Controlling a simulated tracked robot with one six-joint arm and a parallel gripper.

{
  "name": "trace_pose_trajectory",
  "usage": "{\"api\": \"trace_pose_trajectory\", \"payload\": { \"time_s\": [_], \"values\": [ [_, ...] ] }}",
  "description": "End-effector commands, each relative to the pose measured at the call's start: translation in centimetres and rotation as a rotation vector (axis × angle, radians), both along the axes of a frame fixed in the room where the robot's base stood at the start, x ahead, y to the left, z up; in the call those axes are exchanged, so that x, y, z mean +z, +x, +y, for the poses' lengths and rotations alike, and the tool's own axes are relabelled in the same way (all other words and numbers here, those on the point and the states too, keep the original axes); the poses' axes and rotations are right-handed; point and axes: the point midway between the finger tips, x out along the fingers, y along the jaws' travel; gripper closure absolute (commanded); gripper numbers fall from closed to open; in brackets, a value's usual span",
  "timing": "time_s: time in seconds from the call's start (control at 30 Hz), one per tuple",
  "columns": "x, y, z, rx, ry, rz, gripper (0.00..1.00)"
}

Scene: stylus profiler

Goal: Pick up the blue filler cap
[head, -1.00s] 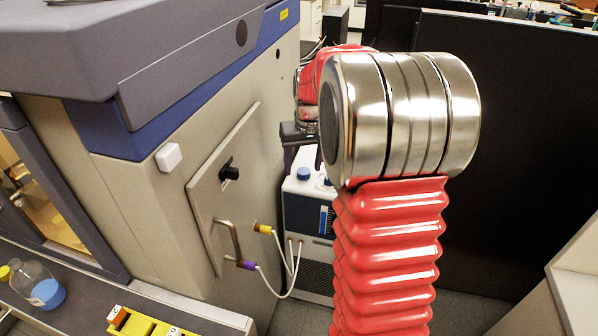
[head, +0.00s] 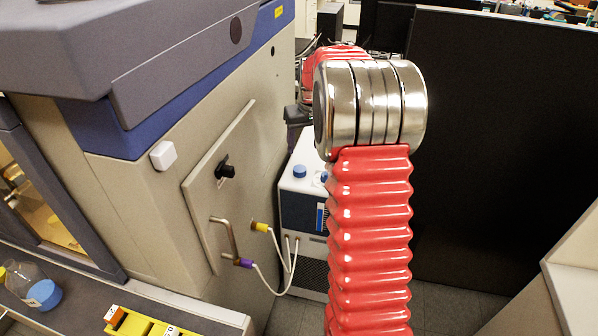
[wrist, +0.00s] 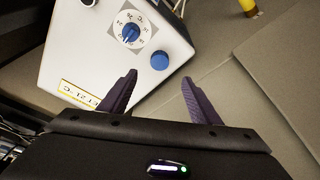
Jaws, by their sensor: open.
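The blue filler cap (wrist: 159,61) is a plain round cap on the white top of a boxy unit (wrist: 75,50). In the head view the cap (head: 300,171) shows on the unit's top, left of my red arm. My gripper (wrist: 158,79) is open, its two dark purple fingers spread apart with nothing between them. In the wrist view the cap lies just beyond the fingertips, between their lines. Its height below the fingers is hard to tell. In the head view my arm hides most of the gripper.
A blue dial knob (wrist: 130,32) with a marked ring sits close beside the cap. White cables with yellow and purple plugs (head: 244,263) hang between the unit and the large beige machine (head: 150,200). A black partition (head: 500,150) stands at the right.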

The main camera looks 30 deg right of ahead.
Motion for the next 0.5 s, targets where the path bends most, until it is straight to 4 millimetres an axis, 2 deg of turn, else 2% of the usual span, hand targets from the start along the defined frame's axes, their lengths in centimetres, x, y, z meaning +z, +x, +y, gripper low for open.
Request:
{"api": "trace_pose_trajectory", "payload": {
  "time_s": [0.3,0.5],
  "values": [
    [-4.9,1.3,-0.3,0.001,0.001,0.003,0.43],
    [-6.8,1.8,-0.4,0.001,0.001,0.002,0.43]
  ]
}}
